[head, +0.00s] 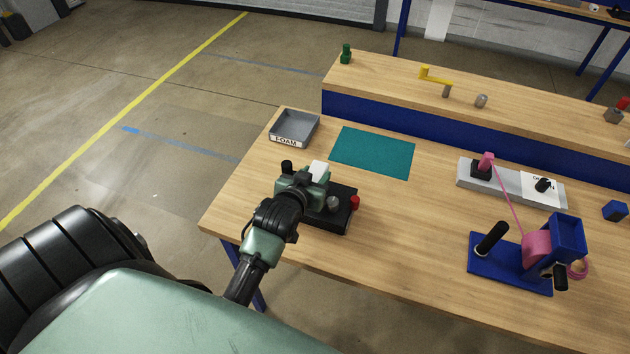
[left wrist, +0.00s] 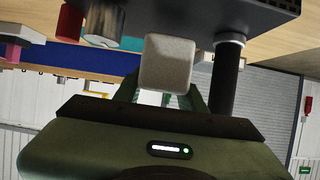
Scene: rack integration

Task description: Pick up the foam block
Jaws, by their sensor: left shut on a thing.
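The foam block (head: 319,168) is a small whitish block at the far side of my left gripper (head: 314,176) in the head view. The left gripper is shut on it, over the table's left part beside a black fixture (head: 344,222). In the left wrist view the pale block (left wrist: 168,62) sits in front of the green fingers, which it partly hides. I cannot tell the exact gap between the block and the fixture. My right gripper is in neither view.
A grey tray labelled FOAM (head: 293,130) stands at the table's back left corner. A teal mat (head: 373,153) lies clear to its right. A blue tape stand (head: 510,264) and a grey fixture (head: 512,184) are farther right. A raised shelf (head: 400,79) runs along the back.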

